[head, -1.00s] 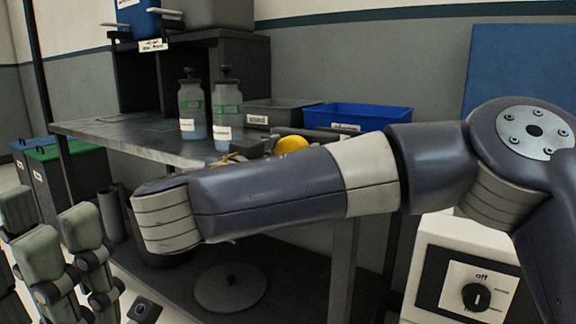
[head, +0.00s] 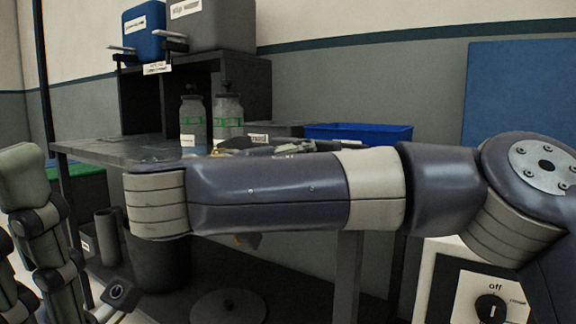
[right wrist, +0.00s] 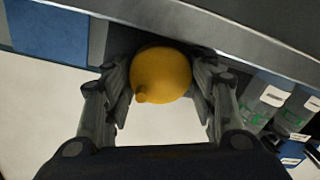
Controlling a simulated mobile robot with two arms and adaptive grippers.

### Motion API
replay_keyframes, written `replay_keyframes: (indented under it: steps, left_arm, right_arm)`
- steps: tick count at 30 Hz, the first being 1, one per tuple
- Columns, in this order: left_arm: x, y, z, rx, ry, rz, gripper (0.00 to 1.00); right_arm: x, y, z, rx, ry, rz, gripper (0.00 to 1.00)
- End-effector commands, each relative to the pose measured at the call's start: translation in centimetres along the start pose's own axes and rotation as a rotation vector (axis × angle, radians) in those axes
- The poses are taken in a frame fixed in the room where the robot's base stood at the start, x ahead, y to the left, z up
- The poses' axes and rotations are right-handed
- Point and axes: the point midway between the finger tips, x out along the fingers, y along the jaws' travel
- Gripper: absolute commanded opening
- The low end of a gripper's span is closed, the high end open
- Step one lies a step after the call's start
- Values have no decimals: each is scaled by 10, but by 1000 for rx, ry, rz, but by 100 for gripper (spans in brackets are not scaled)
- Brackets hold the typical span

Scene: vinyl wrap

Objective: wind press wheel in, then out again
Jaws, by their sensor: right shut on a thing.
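The yellow press wheel (right wrist: 163,76) shows in the right wrist view as a round yellow disc with a small knob at its lower left edge. My right gripper (right wrist: 161,88) has a finger on each side of the wheel and is shut on it. In the head view my right arm crosses the middle and hides the right gripper and most of the wheel's surroundings. My left gripper (head: 38,225) is at the left edge of the head view, partly cut off, away from the bench; its closure is unclear.
A grey workbench (head: 95,150) holds two bottles (head: 193,120), a blue bin (head: 358,132) and a shelf with boxes (head: 212,22). A white machine with an off dial (head: 490,308) stands at the lower right. A dark bucket (head: 160,268) is below the bench.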

Motion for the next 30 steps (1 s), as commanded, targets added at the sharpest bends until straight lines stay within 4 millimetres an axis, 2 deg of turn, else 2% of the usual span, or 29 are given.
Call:
replay_keyframes:
  steps: [7, 8, 10, 11, 23, 30]
  left_arm:
    - [0, 0, 0, 0, 1, 0, 40]
    - [0, 0, 0, 0, 1, 0, 40]
    - [0, 0, 0, -1, 1, 0, 40]
    - [0, 0, 0, -1, 1, 0, 40]
    - [0, -1, 1, 1, -3, -1, 40]
    - [0, 0, 1, 0, -2, -1, 40]
  right_arm:
    - [1, 1, -1, 4, 1, 3, 28]
    - [1, 1, -1, 4, 1, 3, 54]
    - [1, 1, -1, 4, 1, 3, 70]
    - [1, 1, -1, 4, 1, 3, 72]
    - [-3, 0, -1, 2, 3, 0, 72]
    - [-29, 1, -2, 1, 7, 2, 72]
